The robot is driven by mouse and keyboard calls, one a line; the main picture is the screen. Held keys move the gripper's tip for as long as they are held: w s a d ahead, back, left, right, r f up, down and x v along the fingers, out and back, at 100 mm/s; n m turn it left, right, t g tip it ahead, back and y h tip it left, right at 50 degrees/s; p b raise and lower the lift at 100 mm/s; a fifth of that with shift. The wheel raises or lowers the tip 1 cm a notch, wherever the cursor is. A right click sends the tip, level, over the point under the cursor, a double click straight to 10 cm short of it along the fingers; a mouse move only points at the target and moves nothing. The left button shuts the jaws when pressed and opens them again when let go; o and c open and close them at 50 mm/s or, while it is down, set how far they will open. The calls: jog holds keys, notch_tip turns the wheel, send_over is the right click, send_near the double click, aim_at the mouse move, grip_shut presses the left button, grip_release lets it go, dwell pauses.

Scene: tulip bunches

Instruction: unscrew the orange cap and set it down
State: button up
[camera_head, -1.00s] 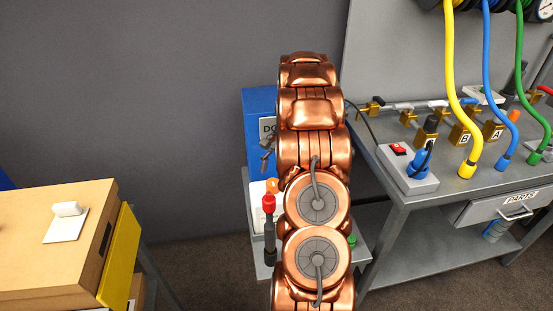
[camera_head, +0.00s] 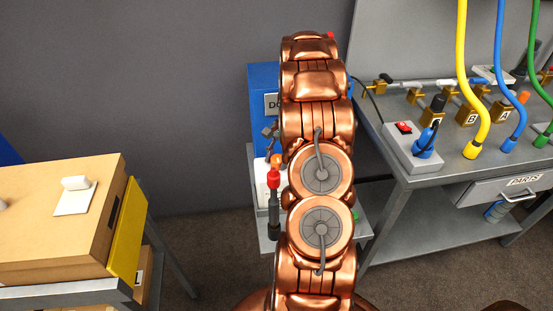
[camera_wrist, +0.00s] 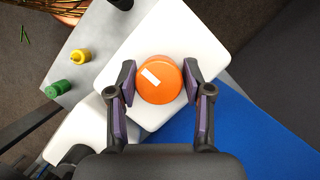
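The orange cap (camera_wrist: 158,79), round with a white mark on top, sits on a white container (camera_wrist: 176,40) in the wrist view. My gripper (camera_wrist: 159,80) has one fingertip on either side of the cap, close to its edges. Whether the pads press on the cap or stand just clear of it cannot be told. In the head view a bit of the orange cap (camera_head: 277,160) shows left of my copper arm, above the white container (camera_head: 262,173).
A blue box (camera_head: 263,85) stands behind the container. A red-topped dark object (camera_head: 273,205) stands near it. A yellow piece (camera_wrist: 80,56) and a green piece (camera_wrist: 58,89) lie on the grey surface. A hose bench (camera_head: 440,172) is right, a wooden box (camera_head: 50,225) left.

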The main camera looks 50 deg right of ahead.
jog(key=c, duration=0.6)
jog(key=shift+n+b, duration=0.3)
jog(key=shift+n, duration=0.1)
jog(key=n+g+b, duration=0.1)
jog(key=n, duration=0.1)
jog(key=shift+f+n+h, duration=0.1)
jog(key=shift+n+h, duration=0.2)
jog(key=shift+r+n+g+b, duration=0.25)
jog(key=shift+n+g, duration=0.25)
jog(key=shift+n, duration=0.4)
jog(key=shift+f, duration=0.1)
jog(key=n+h+b, duration=0.1)
jog(key=n, duration=0.1)
jog(key=shift+n+g, duration=0.3)
jog(key=shift+n+g+h, duration=0.3)
jog(key=shift+n+h, duration=0.1)
jog(key=shift+n, duration=0.9)
